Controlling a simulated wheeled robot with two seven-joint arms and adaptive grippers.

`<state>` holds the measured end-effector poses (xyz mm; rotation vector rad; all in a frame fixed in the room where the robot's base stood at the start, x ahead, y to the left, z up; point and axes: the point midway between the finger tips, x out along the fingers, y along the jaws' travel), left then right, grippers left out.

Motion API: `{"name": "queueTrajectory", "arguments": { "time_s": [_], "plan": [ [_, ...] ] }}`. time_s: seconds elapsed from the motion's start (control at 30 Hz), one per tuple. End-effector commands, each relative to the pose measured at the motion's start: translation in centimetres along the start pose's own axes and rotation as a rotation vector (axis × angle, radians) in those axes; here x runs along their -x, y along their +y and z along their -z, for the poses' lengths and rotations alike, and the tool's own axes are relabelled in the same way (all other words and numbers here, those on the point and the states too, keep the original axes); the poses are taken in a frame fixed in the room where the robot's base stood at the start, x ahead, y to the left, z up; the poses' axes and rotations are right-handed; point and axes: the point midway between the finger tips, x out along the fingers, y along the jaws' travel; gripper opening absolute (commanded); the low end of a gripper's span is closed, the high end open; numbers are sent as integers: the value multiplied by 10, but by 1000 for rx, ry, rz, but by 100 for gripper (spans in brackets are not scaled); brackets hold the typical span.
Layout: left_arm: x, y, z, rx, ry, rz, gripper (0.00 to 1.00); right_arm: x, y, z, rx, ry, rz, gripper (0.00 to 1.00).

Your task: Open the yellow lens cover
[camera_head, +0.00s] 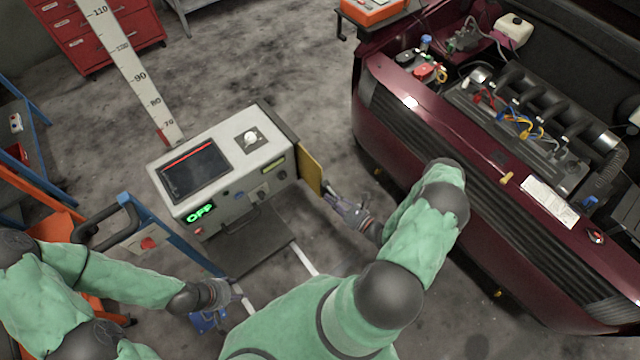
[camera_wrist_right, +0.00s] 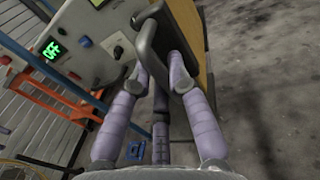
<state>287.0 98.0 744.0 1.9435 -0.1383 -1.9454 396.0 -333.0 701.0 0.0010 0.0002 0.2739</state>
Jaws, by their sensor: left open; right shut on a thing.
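The yellow lens cover (camera_head: 310,168) is a flat panel at the right side of a light grey instrument box (camera_head: 225,160). In the right wrist view the cover (camera_wrist_right: 206,75) shows partly behind a dark loop handle (camera_wrist_right: 147,55) that stands beside it. My right gripper (camera_head: 328,190) is at the cover's near side, and in the wrist view (camera_wrist_right: 158,78) its fingers are closed on the dark handle. Where the handle joins the cover is hard to see. My left gripper (camera_head: 208,316) is open and empty, low at the left, away from the box.
The box has a dark screen and a green "OFF" display (camera_head: 200,213). A maroon car (camera_head: 400,120) with its engine bay open stands at the right. A white measuring post (camera_head: 132,65) rises behind the box. A blue and orange frame (camera_head: 130,210) stands left. Bare floor lies between box and car.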

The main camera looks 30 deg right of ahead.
Motion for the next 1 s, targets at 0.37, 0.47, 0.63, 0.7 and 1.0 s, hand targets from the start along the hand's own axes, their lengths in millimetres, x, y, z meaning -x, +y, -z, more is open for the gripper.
{"name": "queueTrajectory", "arguments": {
  "time_s": [0.37,0.47,0.63,0.7,1.0],
  "plan": [
    [-2,-1,0,0,0,0,51,62,12,1,0,1,2,0],
    [-2,-1,0,0,0,0,51,68,13,1,0,1,0,0],
    [-2,-1,0,0,0,0,51,70,14,0,1,1,-1,0],
    [-2,-1,0,0,0,0,51,70,14,0,1,1,-1,0],
    [-2,-1,0,0,0,0,51,70,14,1,1,1,-1,43]
  ]
}}
